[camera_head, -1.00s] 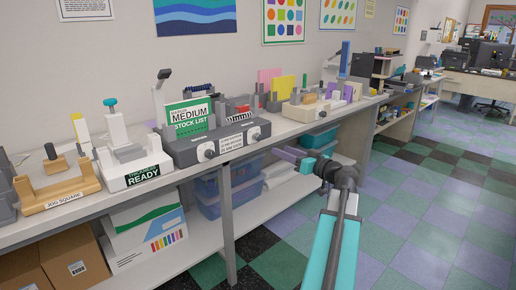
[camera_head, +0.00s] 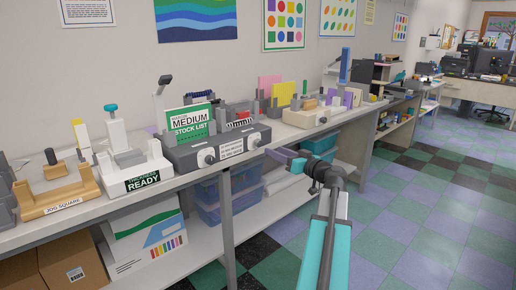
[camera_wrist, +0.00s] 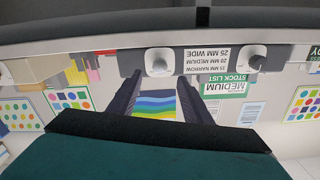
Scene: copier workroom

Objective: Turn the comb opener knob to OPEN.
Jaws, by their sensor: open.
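The grey comb machine (camera_head: 185,155) stands on the bench with two round knobs on its front. The left knob (camera_head: 209,156) and right knob (camera_head: 254,139) flank a white label listing widths. No OPEN mark is readable. My gripper (camera_head: 283,154) is open and empty, just in front of the bench edge, to the right of the right knob. In the upside-down wrist view, that knob (camera_wrist: 159,62) lies ahead between my dark fingers, apart from them. The other knob (camera_wrist: 256,60) is off to the right.
A green MEDIUM STOCK LIST card (camera_head: 189,122) stands on the machine. A white THICKNESS READY device (camera_head: 134,165) is left of it; a beige device (camera_head: 312,115) is right. Blue bins (camera_head: 230,195) sit on the shelf below. Floor before the bench is open.

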